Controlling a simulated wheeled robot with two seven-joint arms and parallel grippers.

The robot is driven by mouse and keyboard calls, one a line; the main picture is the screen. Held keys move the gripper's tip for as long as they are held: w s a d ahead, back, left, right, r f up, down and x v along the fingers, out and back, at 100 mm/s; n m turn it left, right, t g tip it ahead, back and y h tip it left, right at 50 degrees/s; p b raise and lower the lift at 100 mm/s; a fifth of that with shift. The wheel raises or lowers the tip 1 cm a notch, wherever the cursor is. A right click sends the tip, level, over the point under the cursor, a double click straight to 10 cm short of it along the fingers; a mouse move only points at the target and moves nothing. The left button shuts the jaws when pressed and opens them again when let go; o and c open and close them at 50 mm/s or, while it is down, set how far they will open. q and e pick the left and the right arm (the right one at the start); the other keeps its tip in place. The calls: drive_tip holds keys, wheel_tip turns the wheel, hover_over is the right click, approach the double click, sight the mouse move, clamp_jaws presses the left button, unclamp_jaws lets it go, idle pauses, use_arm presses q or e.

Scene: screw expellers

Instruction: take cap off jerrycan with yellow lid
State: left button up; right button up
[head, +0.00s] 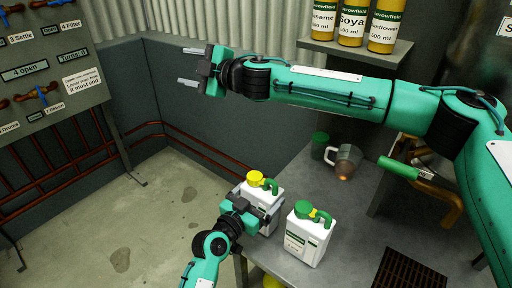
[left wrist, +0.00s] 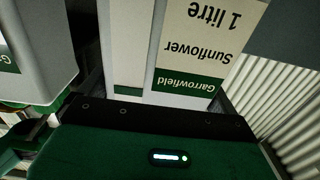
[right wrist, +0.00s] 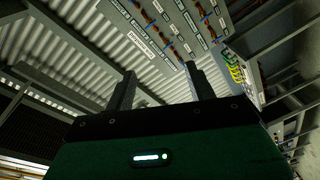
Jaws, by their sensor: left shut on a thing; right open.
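The white jerrycan with the yellow lid (head: 268,197) stands upright at the near left edge of the grey bench. Its yellow cap (head: 255,178) is on top, beside a green handle. My left gripper (head: 258,212) is shut around the can's body, below the cap. In the left wrist view the can's label (left wrist: 195,50) reads Garrowfield Sunflower 1 litre, upside down. My right gripper (head: 188,66) is open and empty, high up and left, well away from the can. The right wrist view shows its two fingers (right wrist: 160,88) apart with nothing between.
A second white jerrycan with a green cap (head: 308,235) stands close on the right; its side shows in the left wrist view (left wrist: 38,50). A metal jug (head: 346,160) and green container (head: 319,145) are behind. Oil bottles (head: 354,22) stand on a shelf. A dark grate (head: 408,270) lies front right.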

drive_tip(key=w+d+f+m+t+h, duration=0.3)
drive_tip(key=w+d+m+h, duration=0.15)
drive_tip(key=m, duration=0.45)
drive_tip(key=m+g+h, duration=1.1)
drive_tip(key=m+g, duration=0.1)
drive_tip(key=m, duration=0.2)
hover_over(255, 176)
drive_tip(key=shift+y, duration=0.25)
drive_tip(key=f, duration=1.3)
drive_tip(key=shift+w+d+f, duration=0.1)
drive_tip(key=shift+w+f, duration=0.3)
drive_tip(key=shift+s+f, duration=0.15)
drive_tip(key=shift+f, duration=0.1)
wheel_tip(255, 176, down, 7)
drive_tip(key=shift+s+f, duration=0.15)
drive_tip(key=shift+f, duration=0.05)
